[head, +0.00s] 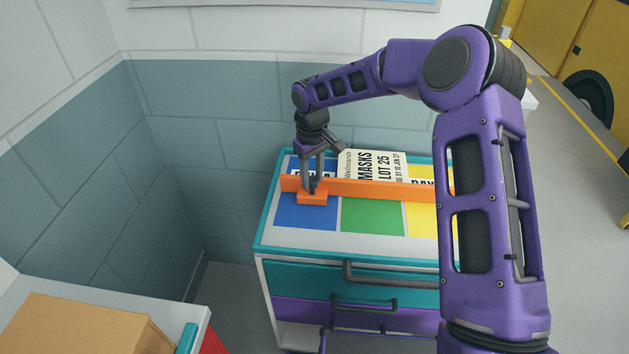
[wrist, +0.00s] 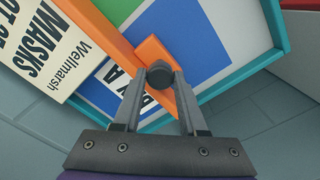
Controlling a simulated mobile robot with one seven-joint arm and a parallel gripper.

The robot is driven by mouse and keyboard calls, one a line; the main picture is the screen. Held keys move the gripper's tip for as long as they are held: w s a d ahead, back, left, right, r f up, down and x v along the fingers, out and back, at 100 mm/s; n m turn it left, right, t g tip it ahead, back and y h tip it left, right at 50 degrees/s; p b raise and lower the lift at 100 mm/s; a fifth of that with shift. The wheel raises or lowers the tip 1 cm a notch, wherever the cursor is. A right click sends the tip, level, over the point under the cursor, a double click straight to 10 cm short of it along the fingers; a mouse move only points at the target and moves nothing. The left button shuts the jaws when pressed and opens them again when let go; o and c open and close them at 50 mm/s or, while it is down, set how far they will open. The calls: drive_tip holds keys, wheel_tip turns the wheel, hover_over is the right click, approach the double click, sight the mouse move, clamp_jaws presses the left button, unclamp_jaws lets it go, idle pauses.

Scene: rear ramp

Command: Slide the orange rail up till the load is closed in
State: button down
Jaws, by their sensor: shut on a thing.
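The orange rail (head: 375,190) stands across the top of the teal-edged cabinet (head: 350,248), in front of the load. My gripper (head: 313,190) points down at the rail's left end, at an orange block with a dark knob. In the wrist view the fingers (wrist: 160,85) are shut on the dark round knob (wrist: 160,74), with the orange rail (wrist: 95,30) running past it. The rail's right end is hidden behind my arm.
Blue, green (head: 372,216) and yellow panels lie on the top in front of the rail, with nothing on them. Tiled walls (head: 210,100) close off the back and left. A cardboard box (head: 85,325) sits on a white surface at front left. Drawer handles (head: 385,272) stick out in front.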

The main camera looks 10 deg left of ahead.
drive_tip(key=shift+c, duration=2.2)
unclamp_jaws()
drive_tip(key=shift+s, duration=0.1)
wheel_tip(320, 180, up, 18)
drive_tip(key=shift+f, duration=0.25)
